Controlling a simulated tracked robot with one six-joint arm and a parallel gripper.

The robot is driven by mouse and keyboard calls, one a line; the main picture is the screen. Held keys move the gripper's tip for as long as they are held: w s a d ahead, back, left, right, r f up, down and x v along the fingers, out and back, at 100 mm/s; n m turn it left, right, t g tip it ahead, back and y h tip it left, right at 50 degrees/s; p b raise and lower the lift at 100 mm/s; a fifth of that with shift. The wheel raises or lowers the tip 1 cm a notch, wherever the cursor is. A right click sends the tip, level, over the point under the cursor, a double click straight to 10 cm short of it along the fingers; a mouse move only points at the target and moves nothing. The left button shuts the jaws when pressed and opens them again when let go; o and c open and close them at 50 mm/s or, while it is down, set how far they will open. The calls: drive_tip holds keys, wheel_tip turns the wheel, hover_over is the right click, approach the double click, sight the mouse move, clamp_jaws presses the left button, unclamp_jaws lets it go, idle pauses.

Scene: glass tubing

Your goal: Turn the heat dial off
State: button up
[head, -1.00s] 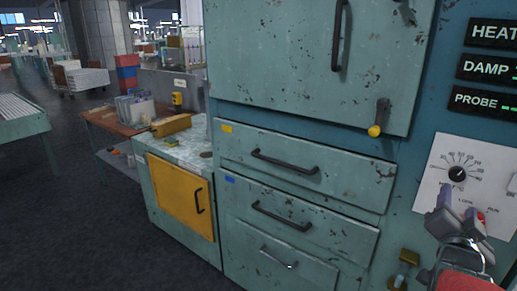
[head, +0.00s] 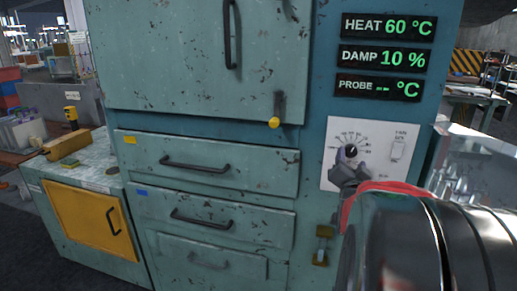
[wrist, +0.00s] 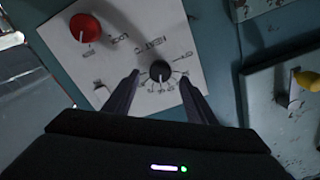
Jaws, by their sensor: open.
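The heat dial is a small black knob with a white pointer mark, on a white panel with a printed scale. It shows in the head view (head: 351,150) and in the wrist view (wrist: 160,71). My gripper (head: 346,172) is at the panel, its fingers overlapping the lower edge of the dial in the head view. In the wrist view my gripper (wrist: 160,79) is open, one finger on each side of the dial, with gaps to it; contact is not visible. The heat display (head: 388,27) reads 60 °C.
A red knob (wrist: 86,28) is on the same panel, hidden by my arm in the head view. A white switch (head: 398,149) is right of the dial. A yellow-tipped lever (head: 274,121) is to the left. Damp reads 10 %; the probe display shows dashes.

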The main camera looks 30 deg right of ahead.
sight(351, 153)
drive_tip(key=shift+x, duration=2.25)
drive_tip(key=shift+c, duration=0.5)
drive_tip(key=c, duration=0.9)
drive_tip(key=shift+c, duration=0.2)
